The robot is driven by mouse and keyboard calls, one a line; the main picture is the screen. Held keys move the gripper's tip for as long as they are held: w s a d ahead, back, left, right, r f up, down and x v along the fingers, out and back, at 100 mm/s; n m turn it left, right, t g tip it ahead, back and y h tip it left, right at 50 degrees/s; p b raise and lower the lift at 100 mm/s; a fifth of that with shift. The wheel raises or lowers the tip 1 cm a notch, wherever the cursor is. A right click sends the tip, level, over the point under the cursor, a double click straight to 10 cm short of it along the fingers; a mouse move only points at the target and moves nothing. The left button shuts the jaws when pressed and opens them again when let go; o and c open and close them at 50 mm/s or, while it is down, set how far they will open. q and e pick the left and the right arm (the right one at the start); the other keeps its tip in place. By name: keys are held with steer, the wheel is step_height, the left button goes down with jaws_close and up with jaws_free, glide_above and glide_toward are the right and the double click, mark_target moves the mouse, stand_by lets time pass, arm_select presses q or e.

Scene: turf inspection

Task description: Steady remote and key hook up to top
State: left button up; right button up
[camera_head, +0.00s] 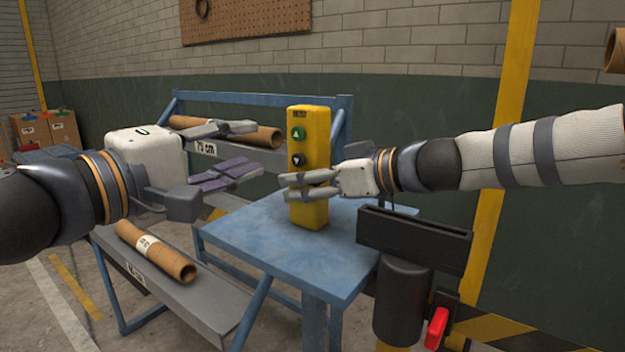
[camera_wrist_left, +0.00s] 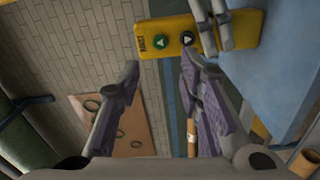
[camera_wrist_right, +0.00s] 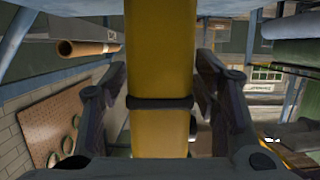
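The yellow remote (camera_head: 309,120) stands upright on the blue table (camera_head: 270,240). A green button (camera_head: 298,133) with a white triangle sits above a dark button (camera_head: 298,160) on its face. They also show in the left wrist view as the green button (camera_wrist_left: 162,42) and dark button (camera_wrist_left: 188,39). My right gripper (camera_head: 308,184) is shut on the remote's lower half from the right; one finger crosses the front. The right wrist view shows the yellow side (camera_wrist_right: 160,60) between both fingers. My left gripper (camera_head: 238,150) is open and empty, left of the remote. No hook is visible.
A blue rack (camera_head: 345,105) with cardboard tubes (camera_head: 255,134) stands behind. Another tube (camera_head: 155,250) lies on a lower grey shelf at left. A pegboard (camera_head: 240,18) hangs on the wall. The table's front left is clear.

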arm_select(q)
steer(key=shift+c, duration=0.5)
arm_select(e)
jaws_close()
arm_select(q)
jaws_close()
stand_by(0.4)
steer(key=n+t+y, duration=0.3)
steer(key=a+n+t+y, duration=0.1)
steer(key=n+t+y, duration=0.2)
steer(key=s+n+t+y, duration=0.1)
steer(key=n+t+y, duration=0.2)
steer(key=t+y, duration=0.1)
steer(key=shift+a+f+n, duration=0.15)
steer(key=shift+f+n, duration=0.2)
steer(key=shift+n, duration=0.05)
